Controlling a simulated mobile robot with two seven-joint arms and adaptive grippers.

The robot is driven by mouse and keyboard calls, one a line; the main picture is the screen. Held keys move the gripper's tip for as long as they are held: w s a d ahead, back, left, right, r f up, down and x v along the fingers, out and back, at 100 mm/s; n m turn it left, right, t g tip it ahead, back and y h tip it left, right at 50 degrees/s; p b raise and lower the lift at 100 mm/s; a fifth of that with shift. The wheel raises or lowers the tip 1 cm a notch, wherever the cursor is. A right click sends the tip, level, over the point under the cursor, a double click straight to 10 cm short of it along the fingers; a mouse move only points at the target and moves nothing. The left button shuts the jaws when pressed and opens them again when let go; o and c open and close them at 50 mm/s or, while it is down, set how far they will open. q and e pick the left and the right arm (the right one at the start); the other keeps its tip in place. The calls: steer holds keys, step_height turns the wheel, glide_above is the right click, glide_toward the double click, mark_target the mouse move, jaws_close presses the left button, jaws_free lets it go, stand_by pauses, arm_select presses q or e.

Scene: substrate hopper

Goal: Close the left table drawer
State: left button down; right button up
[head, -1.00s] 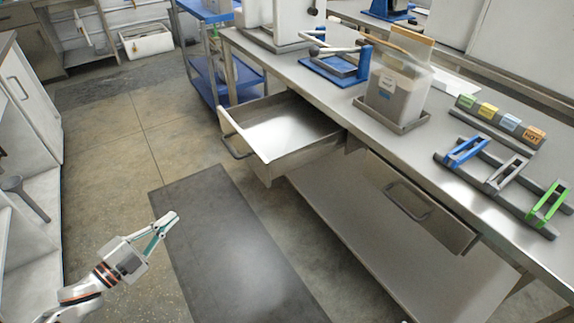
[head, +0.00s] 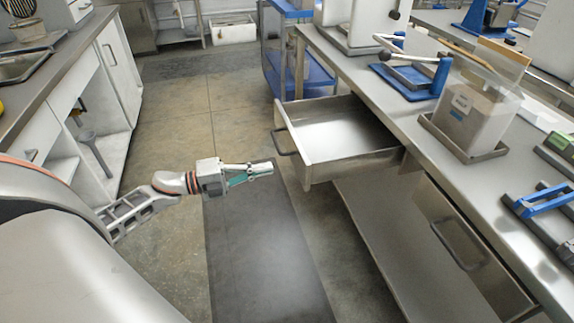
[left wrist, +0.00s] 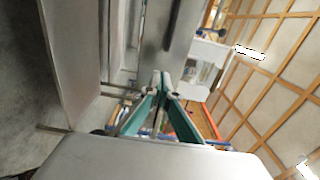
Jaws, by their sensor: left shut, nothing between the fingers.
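The left table drawer (head: 322,165) is pulled well out from under the steel table, and its inside looks empty. Its bar handle (head: 283,142) is on the front panel, which faces left in the head view. My left gripper (head: 270,169) is shut and empty, in front of the drawer and a little below the handle in the picture. Whether it touches the drawer front cannot be told. In the left wrist view the closed fingers (left wrist: 160,78) show in the middle, with a large grey panel at the left. My right gripper is not in view.
The table (head: 420,110) carries a clear bin (head: 475,115) on a tray, a blue press (head: 410,75) and blue clips. A blue cart (head: 285,60) stands behind the open drawer. A dark mat (head: 260,250) covers the clear floor; white cabinets (head: 120,70) stand left.

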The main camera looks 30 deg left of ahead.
mark_target(297, 163)
arm_select(q)
steer(key=x, duration=0.5)
steer(key=shift+w+d, duration=0.15)
steer(key=shift+w, duration=0.05)
steer(key=shift+w+d, duration=0.35)
steer(key=shift+w, duration=0.05)
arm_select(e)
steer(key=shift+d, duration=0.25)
arm_select(q)
steer(key=b+x, duration=0.1)
steer(key=x, duration=1.2)
steer(key=b+x, duration=0.1)
steer(key=x, duration=1.2)
steer(key=shift+w+d+f, duration=0.1)
steer(key=shift+w+f, duration=0.1)
steer(key=shift+w, duration=0.1)
steer(key=shift+w+d+b, duration=0.2)
steer(key=shift+d+b, duration=0.05)
steer(key=shift+b, duration=0.05)
steer(key=shift+w+d+r, duration=0.1)
steer(key=shift+w+r, duration=0.05)
steer(key=shift+r, duration=0.15)
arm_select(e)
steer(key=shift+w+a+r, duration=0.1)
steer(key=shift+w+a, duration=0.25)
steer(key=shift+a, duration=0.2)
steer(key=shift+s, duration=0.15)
